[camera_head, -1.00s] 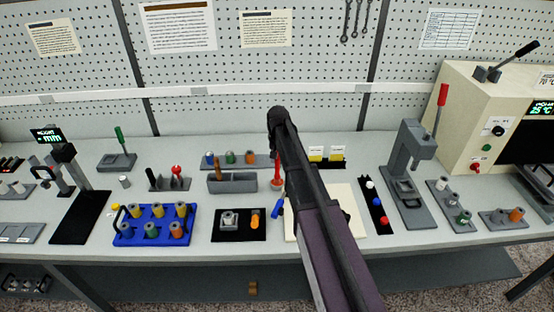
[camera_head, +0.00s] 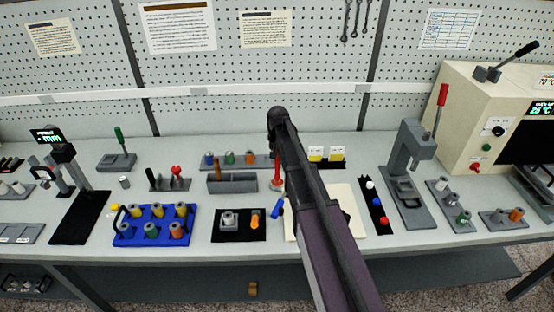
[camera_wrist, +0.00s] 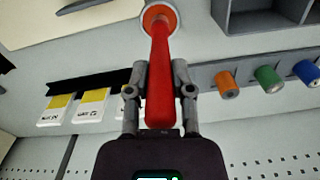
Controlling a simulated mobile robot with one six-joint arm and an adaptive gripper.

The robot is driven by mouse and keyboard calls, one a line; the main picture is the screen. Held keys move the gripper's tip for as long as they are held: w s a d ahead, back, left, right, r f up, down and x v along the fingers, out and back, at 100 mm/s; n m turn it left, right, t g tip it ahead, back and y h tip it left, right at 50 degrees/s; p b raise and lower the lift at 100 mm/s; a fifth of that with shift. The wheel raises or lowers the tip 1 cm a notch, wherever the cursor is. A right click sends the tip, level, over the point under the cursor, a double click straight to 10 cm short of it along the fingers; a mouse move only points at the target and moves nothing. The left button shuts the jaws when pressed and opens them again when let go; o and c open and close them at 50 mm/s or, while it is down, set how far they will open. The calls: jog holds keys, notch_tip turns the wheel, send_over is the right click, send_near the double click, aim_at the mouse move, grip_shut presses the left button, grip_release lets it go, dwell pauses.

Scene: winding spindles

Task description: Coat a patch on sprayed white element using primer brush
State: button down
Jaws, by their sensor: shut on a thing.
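The primer brush has a red handle (camera_wrist: 160,75), upright between my fingers. My gripper (camera_wrist: 160,95) is shut on it in the wrist view. The brush's lower end is at a round grey pot (camera_wrist: 159,18) with an orange-red inside; its bristles are hidden. In the head view the red handle (camera_head: 277,165) shows just left of my arm, above the pot (camera_head: 277,185); the fingers are hidden there. A white round piece (camera_head: 370,184) sits at the top of a black strip, right of my arm. I cannot tell whether it is the sprayed white element.
A cream board (camera_head: 345,205) lies partly under my arm. A grey open box (camera_head: 232,184) stands left of the pot. A row of coloured spools (camera_wrist: 268,80) and yellow-white packets (camera_wrist: 92,103) are near the brush. A lever press (camera_head: 408,175) stands right.

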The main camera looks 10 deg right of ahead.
jog(key=shift+r+p, duration=3.35)
jog(key=shift+r, duration=0.15)
jog(key=shift+f, duration=0.1)
